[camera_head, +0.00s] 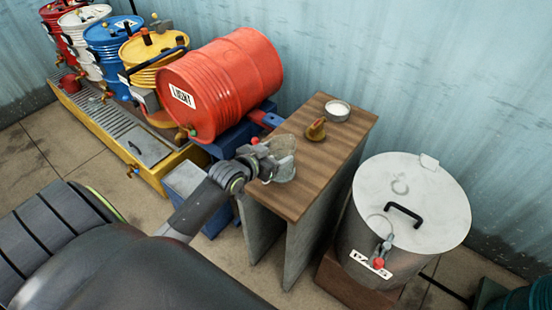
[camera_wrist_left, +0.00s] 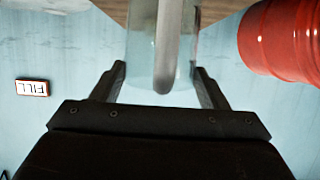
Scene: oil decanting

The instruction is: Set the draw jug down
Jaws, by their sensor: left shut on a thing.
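The draw jug (camera_head: 285,148) is a pale, greyish see-through vessel at the left edge of the wooden bench top (camera_head: 310,178) in the head view. My left gripper (camera_head: 266,163) comes at it from the left and is shut on it. In the left wrist view the jug (camera_wrist_left: 138,45) stands between the two fingers of the gripper (camera_wrist_left: 160,78), with a grey bar, likely its handle, down its middle. I cannot tell whether the jug's base touches the bench. My right gripper is not in view.
The red drum (camera_head: 235,75) lies on a blue stand left of the bench. A brass-coloured item (camera_head: 316,129) and a small white-filled dish (camera_head: 337,109) sit on the bench's back part. A lidded steel drum (camera_head: 400,200) stands right. Several upright drums line the wall.

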